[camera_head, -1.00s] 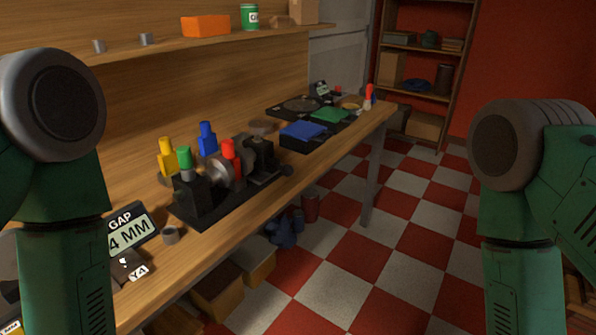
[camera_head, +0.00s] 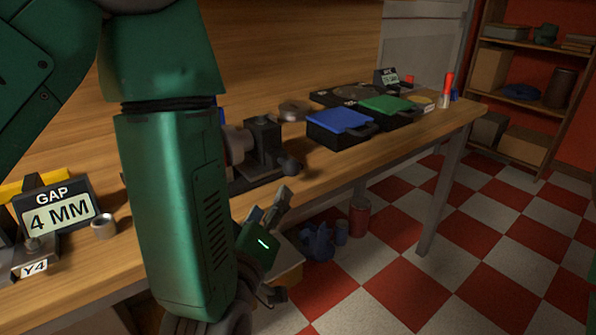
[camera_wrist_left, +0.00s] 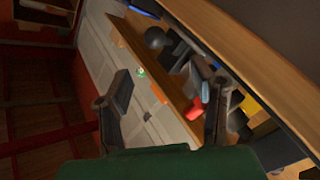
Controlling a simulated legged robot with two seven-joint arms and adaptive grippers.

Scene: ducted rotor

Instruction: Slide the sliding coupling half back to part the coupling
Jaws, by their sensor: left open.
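The coupling (camera_head: 238,143) shows as a grey disc beside a black block (camera_head: 263,135) on a dark base. My left forearm hides most of the rig, so I cannot tell the sliding half from the other or see the gap between them. A dark round knob (camera_head: 290,166) sticks out from the rig towards the bench edge. My left gripper (camera_head: 283,242) is open and empty, in front of the bench's front edge and below the knob. Its spread fingers (camera_wrist_left: 160,78) hold nothing in the left wrist view. My right gripper is out of view.
A sign (camera_head: 58,210) reading "GAP 4 MM" stands at the left, with a grey ring (camera_head: 103,225) beside it. Blue-lidded (camera_head: 340,121) and green-lidded (camera_head: 388,105) boxes sit further along the bench (camera_head: 345,168).

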